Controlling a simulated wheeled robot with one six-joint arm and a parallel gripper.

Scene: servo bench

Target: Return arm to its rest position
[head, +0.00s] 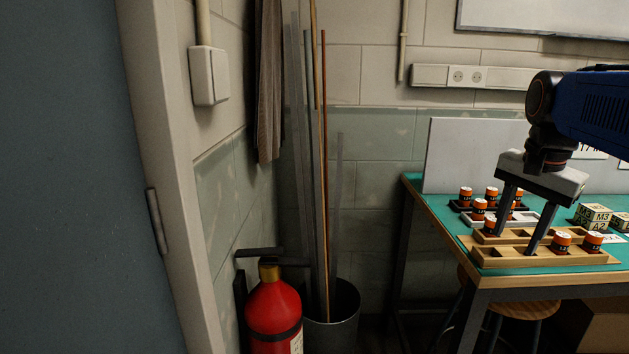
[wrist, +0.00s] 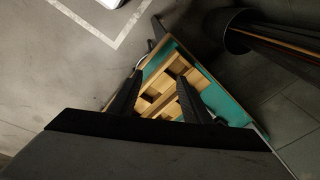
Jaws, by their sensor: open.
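My blue arm (head: 596,105) reaches in from the right of the head view. My gripper (head: 513,244) points down over the front left of the bench, its two dark fingers apart with nothing between them. The fingers show in front of the wooden rack (head: 505,258); whether the tips touch it I cannot tell. In the wrist view the open fingers (wrist: 160,78) frame the wooden rack (wrist: 152,97) and its empty slots. Orange-and-black cylinders with white tops (head: 562,242) stand in the wooden rack.
The bench's green top (head: 460,221) carries dark and white racks with more cylinders, and labelled blocks (head: 594,215) at right. A grey panel (head: 470,155) stands behind. A red fire extinguisher (head: 273,312) and a bin (head: 335,325) with long rods stand left of the bench.

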